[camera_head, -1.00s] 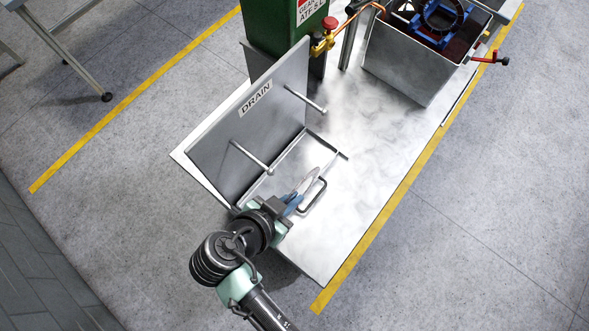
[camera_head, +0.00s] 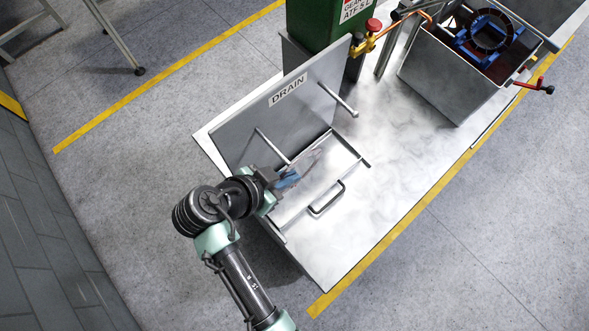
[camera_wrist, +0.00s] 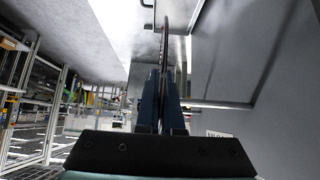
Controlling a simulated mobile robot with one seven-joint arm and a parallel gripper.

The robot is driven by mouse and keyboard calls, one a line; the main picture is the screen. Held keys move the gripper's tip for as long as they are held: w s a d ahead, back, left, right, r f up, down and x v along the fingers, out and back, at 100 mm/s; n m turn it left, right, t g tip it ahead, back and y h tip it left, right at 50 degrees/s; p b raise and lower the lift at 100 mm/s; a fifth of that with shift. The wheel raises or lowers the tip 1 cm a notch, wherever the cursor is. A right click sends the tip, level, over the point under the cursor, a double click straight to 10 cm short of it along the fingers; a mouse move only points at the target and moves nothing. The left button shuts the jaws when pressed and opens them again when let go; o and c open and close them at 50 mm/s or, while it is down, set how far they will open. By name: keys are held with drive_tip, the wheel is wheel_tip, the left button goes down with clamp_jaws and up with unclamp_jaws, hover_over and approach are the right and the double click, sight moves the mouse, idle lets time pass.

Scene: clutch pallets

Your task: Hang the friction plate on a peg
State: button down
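My gripper (camera_head: 284,179) is shut on the friction plate (camera_wrist: 166,42), which shows nearly edge-on as a thin upright disc beyond the blue fingers (camera_wrist: 161,100) in the wrist view. In the head view the plate (camera_head: 308,160) is a faint grey sliver at the fingertips. The grey DRAIN panel (camera_head: 240,128) carries two bare pegs, a near one (camera_head: 272,146) and a far one (camera_head: 339,100). The plate is close to the near peg's free end; I cannot tell whether they touch. One peg (camera_wrist: 222,105) also shows right of the fingers in the wrist view.
A tray with a black handle (camera_head: 327,198) lies below the panel. A green oil container (camera_head: 322,30) stands behind it. A grey bin (camera_head: 447,78) at the upper right holds a dark ring (camera_head: 489,31) on a blue fixture.

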drive_tip(key=shift+w+a+f+b, duration=0.3)
drive_tip(key=shift+w+a+b, duration=0.3)
drive_tip(key=shift+w, duration=0.25)
drive_tip(key=shift+w+a+f+b, duration=0.3)
drive_tip(key=shift+w+a+b, duration=0.25)
drive_tip(key=shift+w, duration=0.3)
drive_tip(key=shift+a, duration=0.1)
drive_tip(key=c, duration=1)
unclamp_jaws()
drive_tip(key=p+v, duration=0.4)
drive_tip(key=v, duration=0.3)
